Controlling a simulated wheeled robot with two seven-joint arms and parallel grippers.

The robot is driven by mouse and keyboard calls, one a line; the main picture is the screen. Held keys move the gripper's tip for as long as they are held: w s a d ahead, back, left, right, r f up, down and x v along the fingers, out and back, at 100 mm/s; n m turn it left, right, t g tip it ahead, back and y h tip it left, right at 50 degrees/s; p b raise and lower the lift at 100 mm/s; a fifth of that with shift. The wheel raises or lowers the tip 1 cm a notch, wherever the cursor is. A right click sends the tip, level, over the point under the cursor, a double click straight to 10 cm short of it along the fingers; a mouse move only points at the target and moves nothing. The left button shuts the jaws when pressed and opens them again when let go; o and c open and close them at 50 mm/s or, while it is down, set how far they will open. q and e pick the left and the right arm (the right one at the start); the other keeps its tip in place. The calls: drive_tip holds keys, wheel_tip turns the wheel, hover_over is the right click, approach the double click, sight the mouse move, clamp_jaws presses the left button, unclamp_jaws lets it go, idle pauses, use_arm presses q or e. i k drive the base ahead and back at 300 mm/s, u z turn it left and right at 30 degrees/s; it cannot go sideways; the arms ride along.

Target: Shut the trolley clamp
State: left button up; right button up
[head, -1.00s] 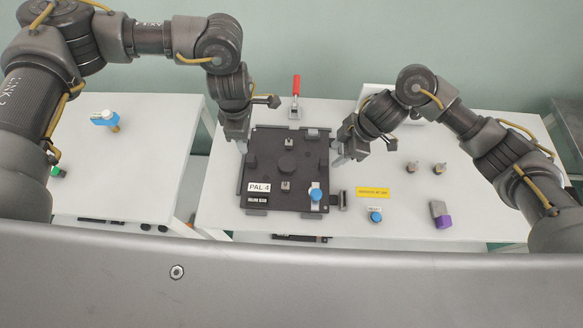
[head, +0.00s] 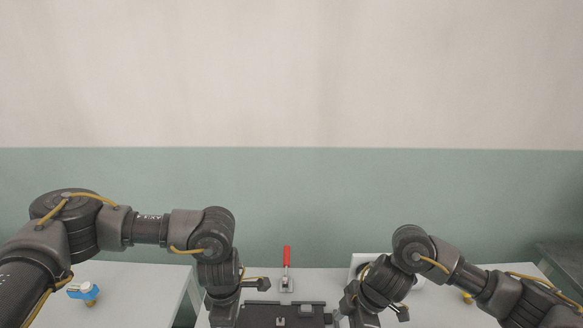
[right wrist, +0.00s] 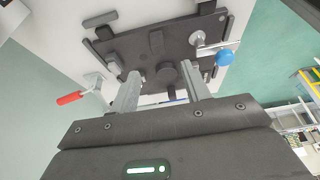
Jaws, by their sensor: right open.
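The clamp with a red handle (head: 287,257) stands on the white table behind the dark pallet plate (head: 262,314). Its handle points up in the head view. In the right wrist view its red handle (right wrist: 70,98) sticks out to the left, apart from my fingers. My right gripper (right wrist: 162,90) is open and empty, with the dark plate beyond its fingers. In the head view my right wrist is at the plate's right side. My left gripper (head: 222,316) is at the plate's left side; its fingertips are cut off by the lower edge.
A blue-topped part (head: 84,291) stands on the left white table (head: 130,300). A white box (head: 358,262) is behind my right arm. A blue knob (right wrist: 224,57) sits at the plate's edge in the right wrist view. A gap separates the two tables.

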sight(287, 249)
drive_tip(key=k, duration=1)
